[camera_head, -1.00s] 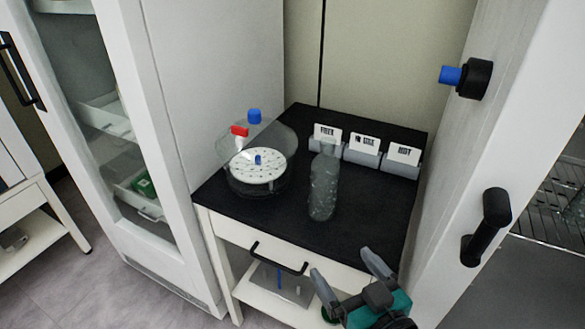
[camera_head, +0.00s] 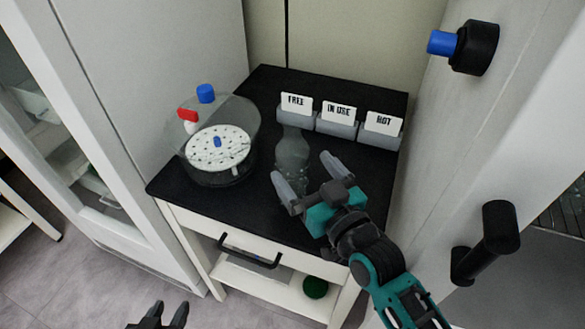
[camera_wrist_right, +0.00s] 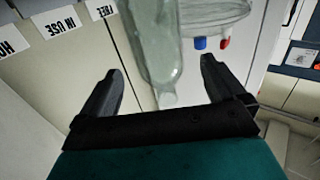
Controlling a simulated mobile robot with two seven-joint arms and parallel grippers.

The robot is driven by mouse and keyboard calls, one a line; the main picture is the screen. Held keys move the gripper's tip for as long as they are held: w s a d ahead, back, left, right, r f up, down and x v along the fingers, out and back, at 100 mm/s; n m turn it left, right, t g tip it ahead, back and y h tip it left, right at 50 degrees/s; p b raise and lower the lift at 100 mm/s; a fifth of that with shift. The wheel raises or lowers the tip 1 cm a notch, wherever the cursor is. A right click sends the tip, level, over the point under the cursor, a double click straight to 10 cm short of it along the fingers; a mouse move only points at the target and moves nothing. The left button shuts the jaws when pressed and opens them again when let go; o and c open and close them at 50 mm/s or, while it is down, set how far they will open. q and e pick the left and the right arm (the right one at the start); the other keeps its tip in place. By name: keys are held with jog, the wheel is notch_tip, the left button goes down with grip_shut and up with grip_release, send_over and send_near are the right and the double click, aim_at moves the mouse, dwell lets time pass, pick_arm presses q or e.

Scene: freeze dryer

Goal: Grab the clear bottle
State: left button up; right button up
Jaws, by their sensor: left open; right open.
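The clear bottle (camera_head: 292,150) stands upright on the black tabletop (camera_head: 240,215), in front of the label holders. In the right wrist view the bottle (camera_wrist_right: 158,45) shows between the two fingers, with its narrow end near the palm. The right gripper (camera_wrist_right: 158,80) also shows open in the right wrist view. I cannot tell if the fingers touch the bottle. My left gripper (camera_head: 168,315) is open and empty at the bottom edge of the head view.
A clear round vessel (camera_head: 228,172) with a white perforated plate and blue and red caps stands left of the bottle. Holders labelled FREE (camera_head: 297,105), IN USE (camera_head: 338,117) and HOT (camera_head: 383,124) line the back right. A white door with a black handle (camera_head: 488,243) is at the right.

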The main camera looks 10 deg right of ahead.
aim_at(288, 147)
jog(key=x, duration=0.6)
jog(key=shift+w+r, duration=0.15)
jog(key=shift+r, duration=0.05)
pick_arm(q)
jog(key=shift+w+r, duration=0.15)
jog(key=shift+w, duration=0.15)
pick_arm(e)
jog(key=shift+w+a, duration=0.1)
jog(key=shift+w, duration=0.3)
pick_arm(q)
jog(key=shift+s+d, duration=0.1)
jog(key=shift+s, duration=0.15)
pick_arm(e)
jog(key=c, duration=1.2)
jog(key=shift+r, duration=0.1)
